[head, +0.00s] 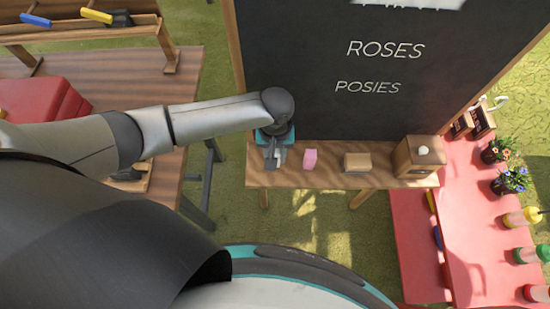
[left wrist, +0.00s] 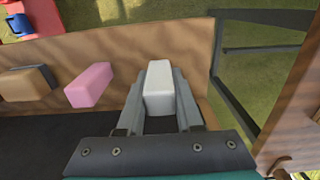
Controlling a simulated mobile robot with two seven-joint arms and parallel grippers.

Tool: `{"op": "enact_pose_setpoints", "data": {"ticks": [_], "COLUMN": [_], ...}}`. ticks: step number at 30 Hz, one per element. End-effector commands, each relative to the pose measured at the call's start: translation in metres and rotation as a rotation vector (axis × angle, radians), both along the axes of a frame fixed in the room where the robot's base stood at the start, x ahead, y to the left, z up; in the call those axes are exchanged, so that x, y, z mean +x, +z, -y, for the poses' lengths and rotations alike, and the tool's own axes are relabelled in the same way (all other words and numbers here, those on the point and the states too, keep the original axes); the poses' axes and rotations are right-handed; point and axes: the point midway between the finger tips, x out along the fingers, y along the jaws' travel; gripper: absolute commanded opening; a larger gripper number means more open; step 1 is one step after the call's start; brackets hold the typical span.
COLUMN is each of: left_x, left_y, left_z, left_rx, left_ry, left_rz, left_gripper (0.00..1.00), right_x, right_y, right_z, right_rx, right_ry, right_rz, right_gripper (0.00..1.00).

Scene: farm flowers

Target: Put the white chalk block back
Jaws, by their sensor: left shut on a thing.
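In the left wrist view a white chalk block (left wrist: 159,88) stands between the two fingers of my left gripper (left wrist: 160,100), which is shut on it. It is at the end of the wooden ledge (left wrist: 140,50) under the chalkboard. In the head view my left gripper (head: 274,158) is over the left end of that ledge (head: 330,179), and the arm hides most of the block. Whether the block touches the ledge I cannot tell. My right gripper is not in view.
A pink chalk block (head: 310,159), a tan block (head: 357,162) and a wooden box (head: 417,158) sit on the ledge to the right. The chalkboard (head: 375,60) rises behind. A red table (head: 480,240) with flower pots and bottles is at the right.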

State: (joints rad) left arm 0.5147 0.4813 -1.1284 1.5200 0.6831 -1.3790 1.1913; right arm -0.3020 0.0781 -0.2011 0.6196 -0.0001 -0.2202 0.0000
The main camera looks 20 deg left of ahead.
Motion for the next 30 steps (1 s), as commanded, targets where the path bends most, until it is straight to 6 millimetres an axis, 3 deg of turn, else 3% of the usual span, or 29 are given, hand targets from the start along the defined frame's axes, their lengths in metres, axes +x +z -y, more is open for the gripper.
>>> {"op": "enact_pose_setpoints", "data": {"ticks": [4, 14, 15, 23, 30], "left_x": [0.0, 0.0, 0.0, 0.0, 0.0], "left_y": [-0.02, -0.022, -0.023, -0.023, -0.022], "left_z": [0.0, 0.0, 0.0, 0.0, 0.0], "left_rx": [0.0, -0.001, 0.0, 0.0, 0.0], "left_ry": [0.0, 0.0, 0.001, 0.0, 0.0], "left_rz": [0.0, 0.001, 0.0, 0.0, 0.001], "left_gripper": [0.0, 0.0, 0.36, 0.65, 0.65], "right_x": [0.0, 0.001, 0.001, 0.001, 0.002], "right_y": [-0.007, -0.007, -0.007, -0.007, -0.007], "right_z": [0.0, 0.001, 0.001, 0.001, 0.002], "right_rx": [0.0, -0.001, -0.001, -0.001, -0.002], "right_ry": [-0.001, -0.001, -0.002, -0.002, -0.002], "right_rz": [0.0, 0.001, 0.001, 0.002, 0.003], "right_gripper": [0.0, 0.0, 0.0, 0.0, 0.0]}}
